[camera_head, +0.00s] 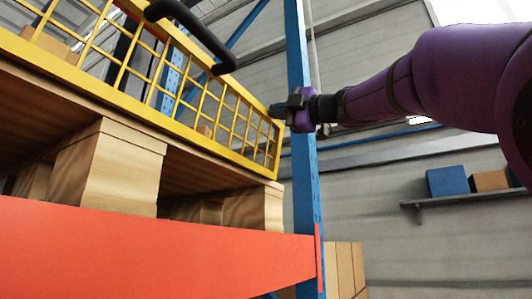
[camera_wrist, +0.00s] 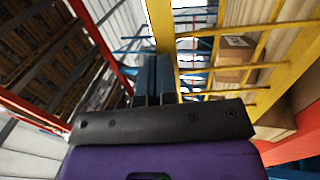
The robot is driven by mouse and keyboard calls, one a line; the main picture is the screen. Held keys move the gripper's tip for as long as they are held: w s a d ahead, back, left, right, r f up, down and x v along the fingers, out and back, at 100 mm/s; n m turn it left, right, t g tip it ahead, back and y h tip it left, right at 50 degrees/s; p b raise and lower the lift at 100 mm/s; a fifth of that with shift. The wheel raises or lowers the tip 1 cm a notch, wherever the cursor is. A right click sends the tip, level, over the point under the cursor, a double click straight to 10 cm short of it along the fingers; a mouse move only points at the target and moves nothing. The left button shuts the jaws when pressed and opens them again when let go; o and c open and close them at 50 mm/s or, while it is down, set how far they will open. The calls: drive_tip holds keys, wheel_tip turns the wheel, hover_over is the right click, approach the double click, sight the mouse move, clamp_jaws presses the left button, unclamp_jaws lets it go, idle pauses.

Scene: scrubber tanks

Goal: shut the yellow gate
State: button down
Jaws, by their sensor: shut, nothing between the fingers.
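The yellow gate (camera_head: 190,90) is a barred panel at the upper left of the head view. It runs along the front of a wooden pallet, and a black bar (camera_head: 195,30) crosses in front of it. My gripper (camera_head: 280,111) is at the gate's right end, in front of the blue post. Its fingers are together with nothing between them. In the wrist view my gripper (camera_wrist: 152,75) points along a yellow upright of the gate (camera_wrist: 163,35), close beside it. I cannot tell whether they touch. The gate's latch or hinge is not clear.
A blue rack post (camera_head: 304,170) stands behind my gripper. An orange beam (camera_head: 150,250) carries the pallet (camera_head: 110,165). A cardboard box (camera_wrist: 237,55) sits behind the yellow bars. A wall shelf (camera_head: 460,200) holds a blue box (camera_head: 447,181). Open space lies right of the post.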

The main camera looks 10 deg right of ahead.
drive_tip(key=shift+x, duration=1.4)
drive_tip(key=shift+s+r, duration=0.1)
drive_tip(key=shift+r, duration=0.15)
